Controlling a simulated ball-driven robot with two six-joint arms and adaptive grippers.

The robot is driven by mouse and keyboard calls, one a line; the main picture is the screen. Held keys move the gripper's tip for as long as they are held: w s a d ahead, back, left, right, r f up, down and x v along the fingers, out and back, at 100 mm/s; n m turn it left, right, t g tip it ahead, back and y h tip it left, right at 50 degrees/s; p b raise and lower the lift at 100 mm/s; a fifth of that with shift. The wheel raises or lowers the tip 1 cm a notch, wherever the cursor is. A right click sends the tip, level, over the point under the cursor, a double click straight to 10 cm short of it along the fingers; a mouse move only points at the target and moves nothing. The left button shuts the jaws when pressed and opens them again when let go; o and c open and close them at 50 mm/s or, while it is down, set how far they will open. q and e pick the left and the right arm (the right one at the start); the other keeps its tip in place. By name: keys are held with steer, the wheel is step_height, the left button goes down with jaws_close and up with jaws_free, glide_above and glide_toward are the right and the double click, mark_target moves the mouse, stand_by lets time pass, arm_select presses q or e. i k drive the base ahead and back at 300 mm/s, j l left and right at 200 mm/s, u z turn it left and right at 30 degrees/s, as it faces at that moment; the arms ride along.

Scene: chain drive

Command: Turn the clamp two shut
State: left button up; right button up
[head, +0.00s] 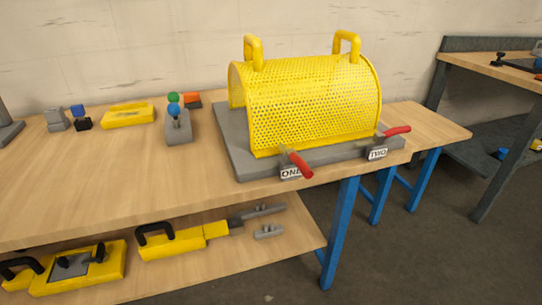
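Clamp two (396,131) has a red handle and stands at the right front corner of the grey base plate (235,150). Its handle points right, past the plate's edge. A white label reading TWO (377,153) is below it. Clamp one (300,163), also red-handled, is at the front of the plate, its handle slanting down toward the front. Its label reads ONE (290,173). A perforated yellow guard (315,105) with two handles on top sits on the plate. Neither of my grippers is in view.
The wooden bench (120,185) has clear room left of the plate. A grey block with coloured knobs (178,128) and a yellow tray (128,116) stand there. Yellow tools (185,240) lie on the lower shelf. Another bench (490,68) is at the right.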

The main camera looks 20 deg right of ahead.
mark_target(395, 132)
steer(key=z, duration=1.3)
